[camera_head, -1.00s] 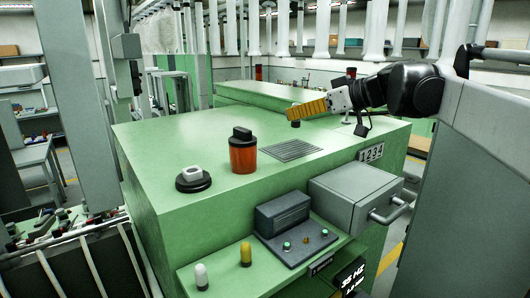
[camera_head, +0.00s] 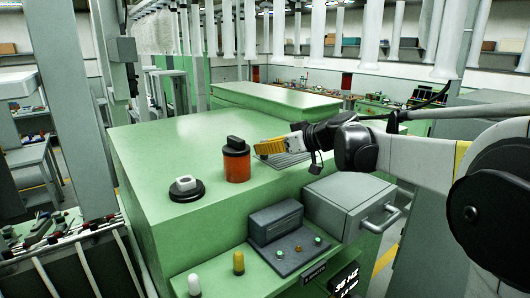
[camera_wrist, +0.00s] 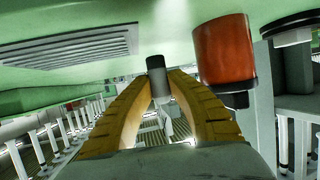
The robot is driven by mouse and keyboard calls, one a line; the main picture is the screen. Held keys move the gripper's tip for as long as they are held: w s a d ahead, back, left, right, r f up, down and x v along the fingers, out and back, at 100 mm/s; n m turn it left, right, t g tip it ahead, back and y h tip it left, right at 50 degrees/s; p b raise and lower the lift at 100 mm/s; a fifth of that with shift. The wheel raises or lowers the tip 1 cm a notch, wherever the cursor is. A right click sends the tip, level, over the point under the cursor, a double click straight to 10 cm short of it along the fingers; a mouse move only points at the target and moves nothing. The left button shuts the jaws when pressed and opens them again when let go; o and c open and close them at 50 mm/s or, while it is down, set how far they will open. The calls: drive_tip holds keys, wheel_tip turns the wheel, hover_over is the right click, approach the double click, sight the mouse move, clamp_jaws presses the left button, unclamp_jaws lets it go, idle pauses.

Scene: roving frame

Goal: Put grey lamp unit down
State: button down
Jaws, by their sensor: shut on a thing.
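The grey lamp unit (camera_wrist: 158,82) is a small grey cylinder with a dark end. In the wrist view it sits between my gripper's yellow fingertips (camera_wrist: 161,83), which are shut on it. In the head view my gripper (camera_head: 258,148) is low over the green cabinet top (camera_head: 180,150), just right of the orange-red jar and over the vent grille. The lamp unit is not clearly visible there. I cannot tell whether it touches the cabinet top.
The orange-red jar with a black lid (camera_head: 237,163) stands close to my fingers and also shows in the wrist view (camera_wrist: 224,50). A black disc with a white block (camera_head: 186,188) is further left.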

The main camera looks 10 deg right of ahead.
wheel_tip(320, 180, down, 2)
drive_tip(key=shift+w+f, duration=0.1)
drive_tip(key=shift+f, duration=0.2)
drive_tip(key=c, duration=1.4)
unclamp_jaws()
